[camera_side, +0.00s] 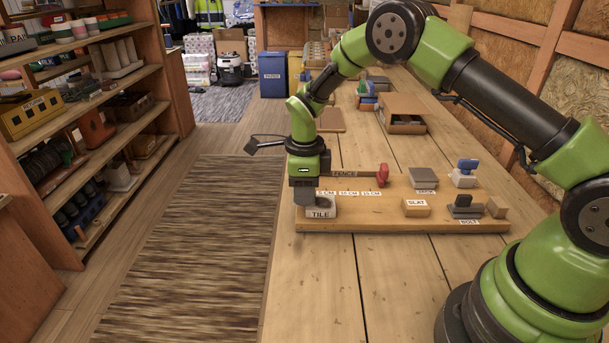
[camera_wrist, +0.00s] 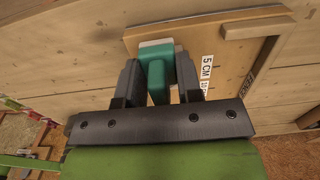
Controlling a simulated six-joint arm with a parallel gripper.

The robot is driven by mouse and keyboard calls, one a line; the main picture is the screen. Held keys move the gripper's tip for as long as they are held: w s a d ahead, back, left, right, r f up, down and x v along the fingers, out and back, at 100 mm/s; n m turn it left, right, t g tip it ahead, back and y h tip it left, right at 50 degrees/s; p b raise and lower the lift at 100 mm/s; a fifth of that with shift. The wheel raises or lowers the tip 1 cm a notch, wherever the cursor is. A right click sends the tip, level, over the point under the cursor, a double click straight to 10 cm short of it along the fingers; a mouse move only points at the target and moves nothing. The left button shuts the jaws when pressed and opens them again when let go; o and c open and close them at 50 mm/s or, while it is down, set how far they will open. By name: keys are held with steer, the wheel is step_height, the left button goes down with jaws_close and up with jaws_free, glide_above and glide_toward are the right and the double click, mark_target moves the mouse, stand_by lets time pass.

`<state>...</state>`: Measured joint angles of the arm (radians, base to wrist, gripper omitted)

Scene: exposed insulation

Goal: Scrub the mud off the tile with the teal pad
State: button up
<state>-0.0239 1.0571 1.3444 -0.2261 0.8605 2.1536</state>
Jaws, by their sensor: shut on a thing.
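My gripper (camera_wrist: 158,88) is shut on the teal pad (camera_wrist: 158,66), with one dark finger on each side of it in the wrist view. A pale edge shows just beyond the pad there, perhaps the tile. The pad cannot be made out in the side view. I cannot tell whether the pad touches the tile. No mud can be made out.
The board (camera_side: 400,225) also holds a red piece (camera_side: 383,175), a slat block (camera_side: 416,207), a grey block (camera_side: 423,178), a blue-handled item (camera_side: 465,173) and a bolt item (camera_side: 463,206). An open box (camera_side: 402,113) stands behind. The near bench is clear.

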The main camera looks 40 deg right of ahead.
steer(key=shift+s+d+f, duration=0.2)
steer(key=shift+s+d, duration=2)
steer(key=shift+s, duration=0.05)
steer(key=shift+c, duration=0.3)
steer(key=shift+w+a, duration=2.15)
steer(key=shift+w, duration=0.05)
steer(key=shift+s+d, duration=0.1)
steer(key=shift+d, duration=0.05)
steer(key=shift+s+d, duration=2.15)
steer(key=shift+w+a, duration=2.4)
steer(key=shift+s+r, duration=0.1)
steer(key=shift+r, duration=4)
steer(key=shift+d, duration=0.15)
